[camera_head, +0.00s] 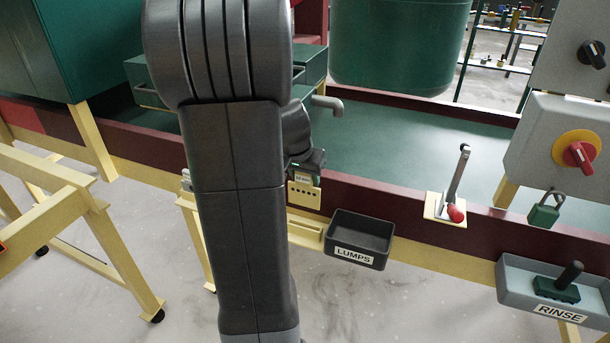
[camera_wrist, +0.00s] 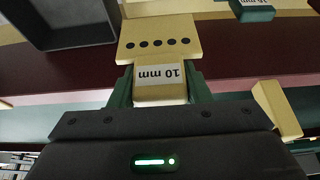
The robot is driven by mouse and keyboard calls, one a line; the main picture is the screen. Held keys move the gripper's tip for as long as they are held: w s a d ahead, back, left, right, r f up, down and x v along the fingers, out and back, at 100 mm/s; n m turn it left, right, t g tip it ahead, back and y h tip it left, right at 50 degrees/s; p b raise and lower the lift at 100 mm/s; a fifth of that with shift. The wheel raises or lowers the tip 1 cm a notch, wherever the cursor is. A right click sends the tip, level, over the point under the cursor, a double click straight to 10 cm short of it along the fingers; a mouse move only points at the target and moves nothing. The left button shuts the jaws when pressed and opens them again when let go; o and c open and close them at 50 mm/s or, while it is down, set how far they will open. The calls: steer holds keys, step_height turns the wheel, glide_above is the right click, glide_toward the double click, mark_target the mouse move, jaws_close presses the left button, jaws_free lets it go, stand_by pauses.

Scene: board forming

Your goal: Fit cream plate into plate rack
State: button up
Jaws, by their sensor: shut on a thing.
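The cream plate (camera_wrist: 158,38) has a row of several dark holes and a tab labelled "10 mm". My gripper (camera_wrist: 160,90) is shut on that tab, with a green jaw on each side. In the head view the plate (camera_head: 304,196) hangs beneath my gripper (camera_head: 304,172), in front of the maroon rail. A cream ledge, which looks like the plate rack (camera_head: 306,234), is just below it and partly hidden by my arm. In the wrist view a cream strip (camera_wrist: 190,5) shows beyond the plate, with a labelled green plate (camera_wrist: 254,11) at it. I cannot tell whether the held plate touches the rack.
A dark "LUMPS" bin (camera_head: 358,240) is close to the right of the plate; it also shows in the wrist view (camera_wrist: 70,22). Further right are a red-knobbed lever (camera_head: 456,200) and a "RINSE" tray (camera_head: 510,272). A cream piece (camera_wrist: 278,110) is beside my gripper.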

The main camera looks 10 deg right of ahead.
mark_target(303, 201)
steer(key=shift+f+b, duration=2.8)
steer(key=shift+f, duration=0.45)
steer(key=shift+f+b, duration=2.3)
steer(key=shift+b, duration=0.1)
steer(key=o, duration=1.1)
steer(key=shift+o, duration=0.2)
steer(key=shift+r, duration=0.1)
steer(key=p+v, duration=0.1)
steer(key=v, duration=1.2)
steer(key=shift+s+r+p, duration=0.1)
steer(key=shift+r+p, duration=0.25)
steer(key=b+x, duration=0.1)
steer(key=x, duration=1.2)
steer(key=shift+f, duration=0.15)
